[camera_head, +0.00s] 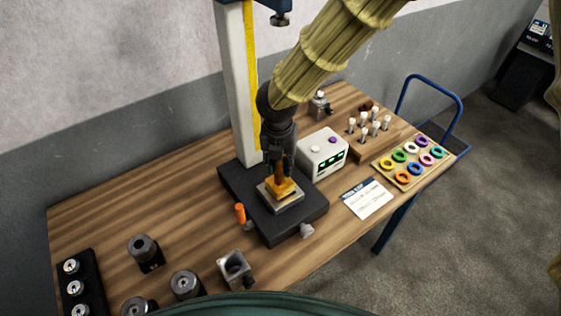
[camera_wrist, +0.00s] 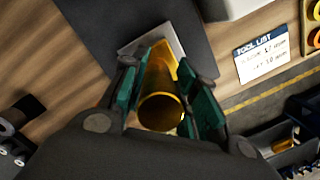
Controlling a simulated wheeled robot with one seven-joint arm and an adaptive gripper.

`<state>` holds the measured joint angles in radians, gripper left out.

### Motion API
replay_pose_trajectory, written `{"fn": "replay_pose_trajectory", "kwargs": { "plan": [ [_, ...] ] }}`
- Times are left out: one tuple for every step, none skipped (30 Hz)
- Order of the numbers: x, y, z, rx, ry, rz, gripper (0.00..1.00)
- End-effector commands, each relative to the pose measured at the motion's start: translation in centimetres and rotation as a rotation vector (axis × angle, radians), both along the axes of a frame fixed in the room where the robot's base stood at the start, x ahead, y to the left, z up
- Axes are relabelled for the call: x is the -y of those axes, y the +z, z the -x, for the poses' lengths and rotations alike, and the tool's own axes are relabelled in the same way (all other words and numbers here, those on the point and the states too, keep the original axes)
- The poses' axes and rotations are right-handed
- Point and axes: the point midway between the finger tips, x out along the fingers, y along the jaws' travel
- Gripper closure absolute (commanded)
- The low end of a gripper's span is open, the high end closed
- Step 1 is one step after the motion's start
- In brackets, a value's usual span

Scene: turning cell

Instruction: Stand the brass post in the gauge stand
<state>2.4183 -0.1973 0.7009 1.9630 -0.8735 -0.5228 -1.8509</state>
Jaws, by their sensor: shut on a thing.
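The brass post (camera_wrist: 160,108) is a round, golden cylinder held between my gripper's fingers. It also shows below the gripper in the head view (camera_head: 280,173). My gripper (camera_head: 280,160) is shut on it and points down over the black base (camera_head: 302,221) of what looks like the gauge stand. A pale metal block with a yellow part on top (camera_head: 284,200) sits on that base, directly under the post. The block's bare metal edge shows in the wrist view (camera_wrist: 133,46). I cannot tell whether the post's lower end touches or enters the block.
A white column (camera_head: 239,80) with a yellow strip rises behind the base. A white box with a display (camera_head: 322,152) stands close right. An orange-handled item (camera_head: 240,213) is at the base's left. Metal parts (camera_head: 234,268) stand in front; colored rings (camera_head: 412,162) lie far right.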

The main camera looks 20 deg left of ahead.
Motion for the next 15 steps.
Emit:
{"fn": "replay_pose_trajectory", "kwargs": {
  "plan": [
    [-0.05,0.11,-0.09,0.002,0.000,-0.001,1.00],
    [-0.05,0.06,-0.09,0.002,0.000,-0.001,1.00],
    [-0.05,0.02,-0.09,0.002,0.000,-0.001,1.00],
    [-0.05,-0.02,-0.09,0.002,0.000,-0.001,1.00],
    [-0.05,-0.06,-0.09,0.002,0.000,-0.001,1.00],
    [-0.06,-0.11,-0.09,0.002,0.000,-0.001,1.00],
    [-0.05,-0.14,-0.09,0.002,0.000,-0.001,1.00],
    [-0.05,-0.18,-0.09,0.002,0.000,-0.001,1.00],
    [-0.05,-0.23,-0.09,0.002,0.000,-0.001,1.00],
    [-0.05,-0.26,-0.08,0.002,0.000,-0.001,1.00],
    [-0.05,-0.30,-0.09,0.002,0.000,-0.001,1.00],
    [-0.06,-0.35,-0.09,0.002,0.000,-0.001,1.00],
    [-0.06,-0.38,-0.08,0.002,0.000,-0.001,1.00],
    [-0.05,-0.42,-0.09,0.002,0.000,-0.001,1.00],
    [-0.05,-0.47,-0.09,0.002,0.000,-0.001,1.00]
  ]
}}
